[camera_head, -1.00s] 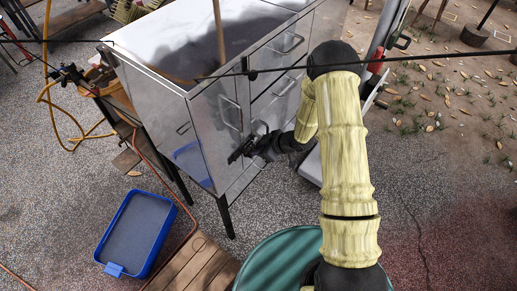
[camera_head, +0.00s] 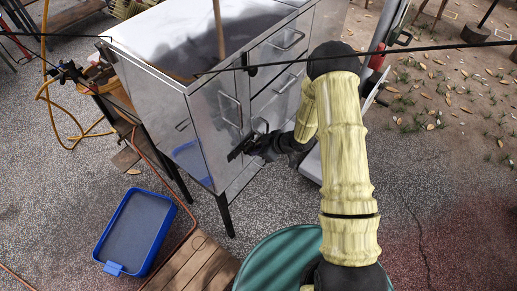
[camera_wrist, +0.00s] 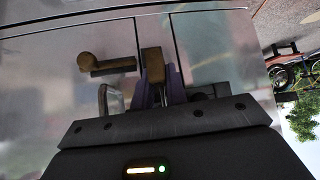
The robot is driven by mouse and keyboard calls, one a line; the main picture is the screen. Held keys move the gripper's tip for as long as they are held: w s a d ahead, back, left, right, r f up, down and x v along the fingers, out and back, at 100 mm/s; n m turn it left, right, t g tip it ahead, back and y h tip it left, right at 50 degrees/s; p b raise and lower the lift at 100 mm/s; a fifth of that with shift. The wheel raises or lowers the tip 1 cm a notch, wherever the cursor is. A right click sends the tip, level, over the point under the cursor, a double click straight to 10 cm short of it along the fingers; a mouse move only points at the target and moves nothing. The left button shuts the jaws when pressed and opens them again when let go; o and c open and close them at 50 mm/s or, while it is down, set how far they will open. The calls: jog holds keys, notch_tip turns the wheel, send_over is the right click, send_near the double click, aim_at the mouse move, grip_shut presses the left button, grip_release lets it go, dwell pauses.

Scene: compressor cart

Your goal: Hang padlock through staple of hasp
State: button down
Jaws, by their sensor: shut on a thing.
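My gripper (camera_head: 240,151) is at the front of a shiny metal cabinet (camera_head: 205,120), low beside the drawer handles. In the wrist view, its dark purple fingers (camera_wrist: 160,92) are shut on a brass-brown block (camera_wrist: 153,64), which looks like the padlock. Just left of it, a brass fitting with a round knob and a short bar (camera_wrist: 108,66) sits on the metal front, probably part of the hasp. A pale grey curved piece (camera_wrist: 103,100) shows left of the fingers; I cannot tell whether it is the shackle. I cannot make out the staple or whether anything passes through it.
A blue tray (camera_head: 137,232) lies on the ground at the lower left, near wooden planks (camera_head: 190,268). A green round top (camera_head: 275,262) stands below my arm. A thin dark rod or cable crosses above the cabinet.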

jog(key=c, duration=1.3)
grip_release()
jog(key=shift+d+r, duration=0.2)
jog(key=shift+d, duration=0.05)
jog(key=p+v, duration=0.1)
jog(key=v, duration=1.5)
jog(key=shift+s+d+r, duration=0.2)
jog(key=shift+d+r, duration=0.05)
